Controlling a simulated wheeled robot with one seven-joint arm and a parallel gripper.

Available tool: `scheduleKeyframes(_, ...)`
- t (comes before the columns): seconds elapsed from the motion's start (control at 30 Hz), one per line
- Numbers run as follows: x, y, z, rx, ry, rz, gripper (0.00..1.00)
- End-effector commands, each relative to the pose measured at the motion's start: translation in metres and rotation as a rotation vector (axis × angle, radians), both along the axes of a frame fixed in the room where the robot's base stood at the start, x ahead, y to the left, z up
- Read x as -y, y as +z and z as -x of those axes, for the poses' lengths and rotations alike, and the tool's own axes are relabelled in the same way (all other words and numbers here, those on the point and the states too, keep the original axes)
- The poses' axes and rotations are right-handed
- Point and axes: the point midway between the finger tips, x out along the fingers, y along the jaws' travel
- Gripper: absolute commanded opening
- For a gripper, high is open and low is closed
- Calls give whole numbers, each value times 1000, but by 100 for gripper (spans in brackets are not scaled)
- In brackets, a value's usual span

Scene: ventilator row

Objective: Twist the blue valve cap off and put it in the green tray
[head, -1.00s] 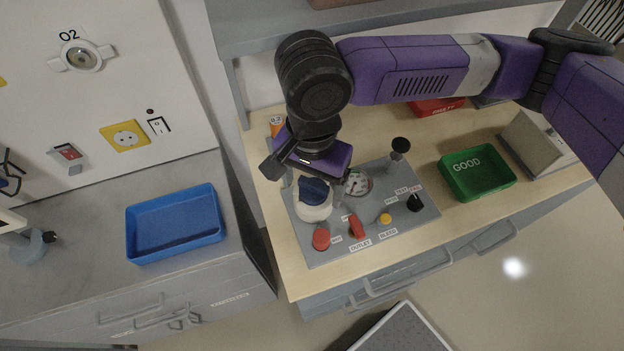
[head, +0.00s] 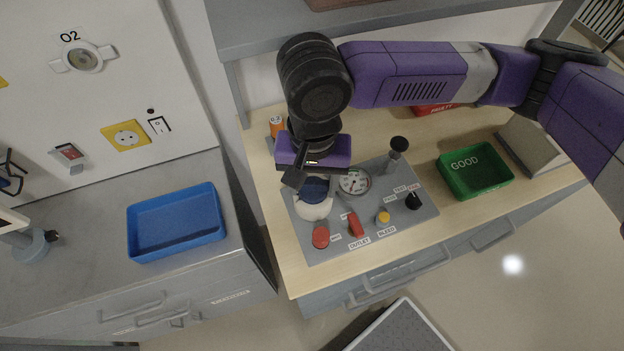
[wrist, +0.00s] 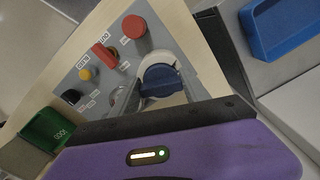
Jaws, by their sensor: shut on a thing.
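The blue valve cap (head: 314,190) sits on top of a white round body (head: 314,209) on the grey panel. It also shows in the wrist view (wrist: 160,80), where it has a raised ridge across it. My gripper (head: 305,185) is over the cap and shut on it; in the wrist view the fingers (wrist: 158,92) reach either side of the cap. The head view partly hides the cap behind my gripper. The green tray (head: 474,170), marked GOOD, stands on the wooden bench to the right and looks empty.
The grey panel (head: 330,250) carries a red knob (head: 320,237), a red outlet lever (head: 355,224), a yellow bleed knob (head: 383,218), a black knob (head: 413,201), a gauge (head: 354,182) and a black-topped post (head: 398,146). A red tray (head: 434,109) is behind. A blue tray (head: 176,222) sits left.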

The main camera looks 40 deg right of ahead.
Motion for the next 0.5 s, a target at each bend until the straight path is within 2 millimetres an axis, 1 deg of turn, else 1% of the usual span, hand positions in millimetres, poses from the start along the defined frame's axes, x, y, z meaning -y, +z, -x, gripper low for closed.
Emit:
scheduleKeyframes(0.1,0,0,0,0,36,0,21)
scheduleKeyframes(0.37,0,0,0,1,46,1,21)
scheduleKeyframes(0.47,1,0,0,0,110,0,21)
scheduleKeyframes(0.5,1,0,1,0,155,0,21)
